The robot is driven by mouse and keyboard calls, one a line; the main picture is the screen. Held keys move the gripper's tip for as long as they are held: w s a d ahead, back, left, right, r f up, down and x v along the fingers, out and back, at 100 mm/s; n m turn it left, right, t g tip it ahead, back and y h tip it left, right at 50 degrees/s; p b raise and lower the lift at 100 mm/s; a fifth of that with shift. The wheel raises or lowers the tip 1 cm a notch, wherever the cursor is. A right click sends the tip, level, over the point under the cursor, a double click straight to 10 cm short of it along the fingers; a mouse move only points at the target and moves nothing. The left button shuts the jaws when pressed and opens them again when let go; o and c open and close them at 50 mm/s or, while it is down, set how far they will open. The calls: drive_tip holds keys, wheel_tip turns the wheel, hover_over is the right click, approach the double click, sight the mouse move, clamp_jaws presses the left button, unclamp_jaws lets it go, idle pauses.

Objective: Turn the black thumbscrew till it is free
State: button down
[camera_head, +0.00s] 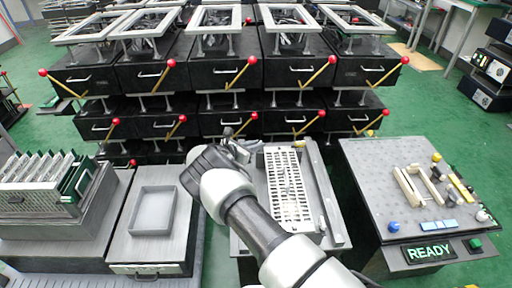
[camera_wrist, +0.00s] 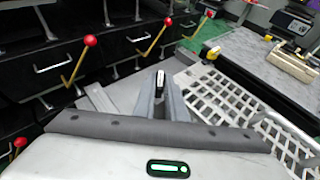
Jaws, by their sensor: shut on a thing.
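My gripper (camera_wrist: 159,100) shows in the wrist view with its two grey fingers close together. A small black piece with a light edge, which looks like the black thumbscrew (camera_wrist: 160,84), stands between the fingertips, and the fingers are shut on it. In the head view my gripper (camera_head: 236,150) reaches the far left corner of the fixture with the white slotted plate (camera_head: 290,188). My wrist and arm cover much of that corner, so the screw's seat is hidden. The slotted plate also shows at the right of the wrist view (camera_wrist: 222,98).
Black drawer units with red-knobbed yellow levers (camera_head: 233,72) stand just behind the fixture. A grey tray (camera_head: 153,211) and a rack of boards (camera_head: 45,178) are at left. A grey table (camera_head: 375,175) with small parts and a READY sign (camera_head: 431,252) is at right.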

drive_tip(key=c, duration=1.8)
unclamp_jaws()
drive_tip(key=p+v, duration=0.4)
drive_tip(key=v, duration=1.3)
drive_tip(key=shift+s, duration=0.2)
drive_tip(key=shift+a, duration=0.1)
